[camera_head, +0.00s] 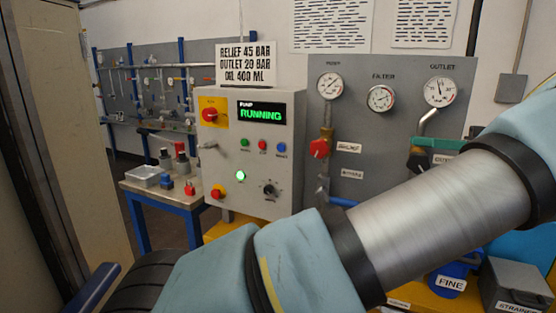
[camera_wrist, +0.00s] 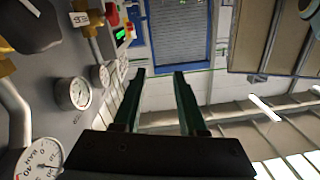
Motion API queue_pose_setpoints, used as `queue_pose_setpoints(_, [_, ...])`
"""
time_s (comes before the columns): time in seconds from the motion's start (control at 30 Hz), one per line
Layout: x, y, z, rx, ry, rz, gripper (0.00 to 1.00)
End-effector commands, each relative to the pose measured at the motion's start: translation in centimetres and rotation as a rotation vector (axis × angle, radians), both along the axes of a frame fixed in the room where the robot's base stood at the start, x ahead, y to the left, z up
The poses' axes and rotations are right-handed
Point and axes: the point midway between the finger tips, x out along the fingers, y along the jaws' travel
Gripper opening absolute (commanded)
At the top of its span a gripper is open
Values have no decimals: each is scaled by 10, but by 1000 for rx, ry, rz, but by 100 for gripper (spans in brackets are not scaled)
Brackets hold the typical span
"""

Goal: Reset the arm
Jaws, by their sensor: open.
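My arm crosses the lower right of the head view, in front of the grey gauge panel (camera_head: 350,115). A green part shows at its far end near the right edge, partly cut off by the arm. In the wrist view my gripper (camera_wrist: 160,75) has two long dark green fingers standing apart, with nothing between them. The wrist camera looks along the panel at a tilt, with gauges (camera_wrist: 72,93) at the left. The fingers appear clear of the panel face.
A control box (camera_head: 250,150) with a green RUNNING display stands left of the panel. A blue-legged bench (camera_head: 165,200) holds small items. A blue FINE container (camera_head: 455,275) and a grey case (camera_head: 515,285) sit at lower right. A cabinet edge (camera_head: 60,110) bounds the left.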

Motion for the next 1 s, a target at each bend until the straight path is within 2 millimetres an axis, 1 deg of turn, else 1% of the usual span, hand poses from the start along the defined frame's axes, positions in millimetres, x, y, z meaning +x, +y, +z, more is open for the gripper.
queue_pose_setpoints(0.03, [10, 11, -2, -8, 42, 15, 41])
queue_pose_setpoints(0.17, [36, 42, -16, -35, 187, 41, 41])
queue_pose_setpoints(0.27, [58, 74, -31, -74, 329, 61, 41])
queue_pose_setpoints(0.37, [81, 120, -53, -144, 520, 75, 41])
queue_pose_setpoints(0.4, [89, 144, -65, -189, 616, 74, 41])
queue_pose_setpoints(0.43, [94, 162, -74, -227, 690, 71, 41])
queue_pose_setpoints(0.5, [99, 201, -97, -326, 852, 43, 41])
queue_pose_setpoints(0.6, [95, 245, -125, -477, 1041, -34, 41])
queue_pose_setpoints(0.7, [82, 280, -146, -626, 1173, -145, 41])
queue_pose_setpoints(0.83, [59, 311, -164, -795, 1265, -330, 41])
queue_pose_setpoints(1.0, [28, 337, -173, -924, 1259, -587, 41])
